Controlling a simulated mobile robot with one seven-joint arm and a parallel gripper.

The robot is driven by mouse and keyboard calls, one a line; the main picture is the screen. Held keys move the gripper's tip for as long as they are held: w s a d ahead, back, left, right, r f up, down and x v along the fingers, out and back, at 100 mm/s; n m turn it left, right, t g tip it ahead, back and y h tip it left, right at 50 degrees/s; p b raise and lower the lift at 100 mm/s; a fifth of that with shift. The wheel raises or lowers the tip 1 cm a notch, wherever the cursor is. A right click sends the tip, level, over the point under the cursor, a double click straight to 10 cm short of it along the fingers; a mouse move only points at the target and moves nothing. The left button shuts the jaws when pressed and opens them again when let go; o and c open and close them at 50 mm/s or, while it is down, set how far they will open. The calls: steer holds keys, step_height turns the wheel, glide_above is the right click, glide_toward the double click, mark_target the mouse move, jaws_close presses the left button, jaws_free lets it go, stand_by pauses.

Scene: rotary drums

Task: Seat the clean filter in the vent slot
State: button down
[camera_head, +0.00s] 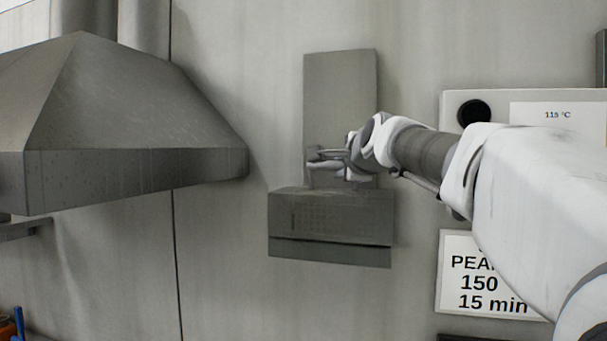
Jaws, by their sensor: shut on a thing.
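A plain flat grey upright panel (340,90), which looks like the clean filter, stands against the wall in the middle of the view. Its bottom edge meets the top of a wider grey box with a perforated-looking front (330,225), which looks like the vent housing. The slot itself is not clearly visible, and I cannot tell whether the panel's lower edge is inside it. My gripper (322,161) is in front of the panel's lower part, just above the box. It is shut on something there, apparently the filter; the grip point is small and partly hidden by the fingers.
A large grey metal hood (120,165) juts out at the left. A white unit with a black knob (473,113) and a white sign (462,288) are on the right, partly behind my arm. The wall between hood and box is clear.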

steer(key=shift+s+a+f, duration=0.1)
steer(key=shift+f, duration=0.2)
steer(key=shift+s+a+r, duration=0.15)
steer(key=shift+s, duration=0.2)
steer(key=shift+w, duration=0.15)
steer(key=c, duration=0.7)
jaws_free()
steer(key=shift+r, duration=0.1)
steer(key=b+v, duration=0.1)
steer(key=v, duration=1.1)
steer(key=shift+b, duration=0.35)
steer(key=s+f+n+g, duration=0.3)
steer(key=s+f+n, duration=0.3)
steer(key=f, duration=0.6)
steer(key=s+f+n+g, duration=0.3)
steer(key=s+f+n, duration=0.3)
steer(key=s+f, duration=0.4)
steer(key=s+f+n+g+h, duration=0.1)
steer(key=s+f+n+g, duration=0.3)
steer(key=f, duration=1.1)
steer(key=shift+s+a+f+n, duration=0.1)
steer(key=shift+s+a+n, duration=0.1)
steer(key=shift+s+n, duration=0.55)
steer(key=shift+s+a+f+n, duration=0.1)
steer(key=shift+s+a+n, duration=0.2)
steer(key=shift+s, duration=0.9)
